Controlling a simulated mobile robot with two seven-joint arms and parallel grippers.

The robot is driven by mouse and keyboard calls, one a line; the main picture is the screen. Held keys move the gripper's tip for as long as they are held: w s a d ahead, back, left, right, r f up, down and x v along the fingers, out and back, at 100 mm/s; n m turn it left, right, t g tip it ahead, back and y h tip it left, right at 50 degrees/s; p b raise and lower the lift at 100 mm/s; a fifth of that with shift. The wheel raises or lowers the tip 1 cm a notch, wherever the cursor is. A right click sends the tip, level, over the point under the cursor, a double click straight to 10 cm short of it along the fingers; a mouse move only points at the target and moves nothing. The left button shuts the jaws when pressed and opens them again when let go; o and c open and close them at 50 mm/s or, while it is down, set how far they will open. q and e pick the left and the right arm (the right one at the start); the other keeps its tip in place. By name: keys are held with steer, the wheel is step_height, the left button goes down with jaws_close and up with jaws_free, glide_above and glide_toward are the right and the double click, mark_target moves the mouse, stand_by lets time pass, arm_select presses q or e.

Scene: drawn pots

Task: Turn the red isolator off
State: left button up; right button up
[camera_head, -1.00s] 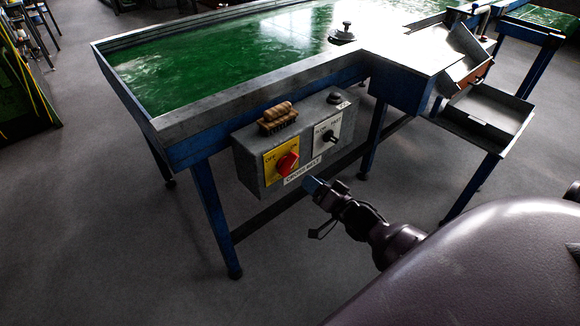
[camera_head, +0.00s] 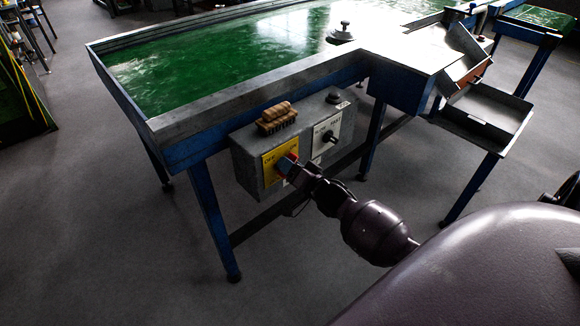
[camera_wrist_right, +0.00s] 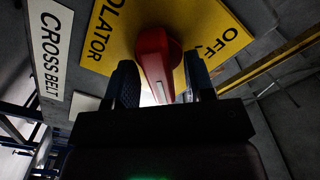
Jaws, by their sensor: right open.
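The red isolator knob (camera_wrist_right: 155,60) sits on a yellow plate (camera_wrist_right: 215,30) in the right wrist view, with the words "OFF" and part of "ISOLATOR" showing. In the head view the yellow plate (camera_head: 271,167) is on the front of a grey control box (camera_head: 246,166), and the knob is mostly hidden by my gripper. My right gripper (camera_wrist_right: 160,80) is open, with one finger on each side of the knob's handle. I cannot tell whether the fingers touch it. My left gripper is not in view.
A second switch panel (camera_head: 327,134) with a black knob is right of the yellow plate. A wooden-handled brush (camera_head: 277,118) lies on top of the box. The box hangs below the green belt table (camera_head: 210,70), whose blue leg (camera_head: 213,220) stands at the left.

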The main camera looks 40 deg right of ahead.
steer(key=shift+c, duration=0.2)
jaws_close()
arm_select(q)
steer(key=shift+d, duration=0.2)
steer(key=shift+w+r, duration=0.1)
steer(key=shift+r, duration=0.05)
arm_select(e)
steer(key=shift+r+n, duration=0.1)
steer(key=shift+n, duration=0.2)
steer(key=shift+a+r+n+p, duration=0.1)
steer(key=shift+n+p, duration=0.4)
steer(key=shift+n, duration=0.4)
steer(key=n+p, duration=0.1)
steer(key=n, duration=0.4)
steer(key=shift+a, duration=0.15)
steer(key=n, duration=0.5)
steer(key=shift+a+p, duration=0.2)
steer(key=shift+p, duration=0.2)
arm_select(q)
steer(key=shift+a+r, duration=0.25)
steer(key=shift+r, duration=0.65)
arm_select(e)
steer(key=n, duration=0.5)
steer(key=shift+a+f, duration=0.1)
steer(key=shift+f, duration=0.15)
steer(key=shift+n, duration=0.3)
